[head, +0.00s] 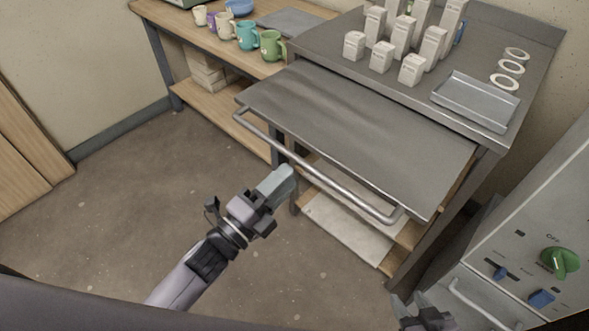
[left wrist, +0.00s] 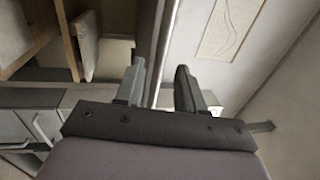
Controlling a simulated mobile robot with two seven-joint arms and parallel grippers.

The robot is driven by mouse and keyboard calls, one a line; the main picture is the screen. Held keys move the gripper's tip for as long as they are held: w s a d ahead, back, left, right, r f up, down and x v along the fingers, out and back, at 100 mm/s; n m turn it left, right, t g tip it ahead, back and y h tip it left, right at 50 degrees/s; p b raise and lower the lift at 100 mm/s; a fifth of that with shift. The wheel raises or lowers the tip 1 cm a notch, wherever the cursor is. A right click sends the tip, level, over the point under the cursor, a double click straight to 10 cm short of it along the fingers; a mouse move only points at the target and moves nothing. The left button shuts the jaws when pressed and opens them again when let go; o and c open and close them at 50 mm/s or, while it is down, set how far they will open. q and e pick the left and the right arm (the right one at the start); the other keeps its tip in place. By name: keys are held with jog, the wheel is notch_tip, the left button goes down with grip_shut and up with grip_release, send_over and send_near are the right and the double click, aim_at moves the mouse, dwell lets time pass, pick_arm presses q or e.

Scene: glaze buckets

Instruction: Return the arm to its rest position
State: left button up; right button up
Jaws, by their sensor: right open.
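My left gripper (head: 284,178) reaches in from the lower left in the head view. Its grey fingertips appear just in front of the metal handle bar (head: 335,187) of the pulled-out grey shelf (head: 350,125); whether they touch the bar I cannot tell. My right gripper (head: 420,303) shows partly at the bottom edge of the head view, open, near the grey cabinet. Its lower part is cut off by the frame.
A metal worktable holds several white boxes (head: 403,32), a metal tray (head: 474,101) and white rings (head: 511,67). A wooden bench at the back left carries several mugs (head: 272,45). A grey cabinet with a green knob (head: 560,262) stands right. The floor (head: 120,215) at left is clear.

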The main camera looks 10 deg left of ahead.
pick_arm(q)
jog(key=shift+s+a+f, duration=0.1)
jog(key=shift+s+a, duration=0.3)
jog(key=shift+s, duration=0.15)
jog(key=s+a+f+n+g+y, duration=0.3)
jog(key=s+a+f+n, duration=0.3)
jog(key=n, duration=0.5)
jog(key=s+a+f+n+g+y+p, duration=0.1)
jog(key=s+a+f+n+g+y, duration=0.2)
jog(key=n, duration=0.9)
jog(key=s+a+f+y, duration=0.3)
jog(key=s+f, duration=0.2)
jog(key=f, duration=0.1)
jog(key=shift+a+y, duration=0.2)
jog(key=shift+y, duration=0.1)
jog(key=shift+w+d, duration=0.1)
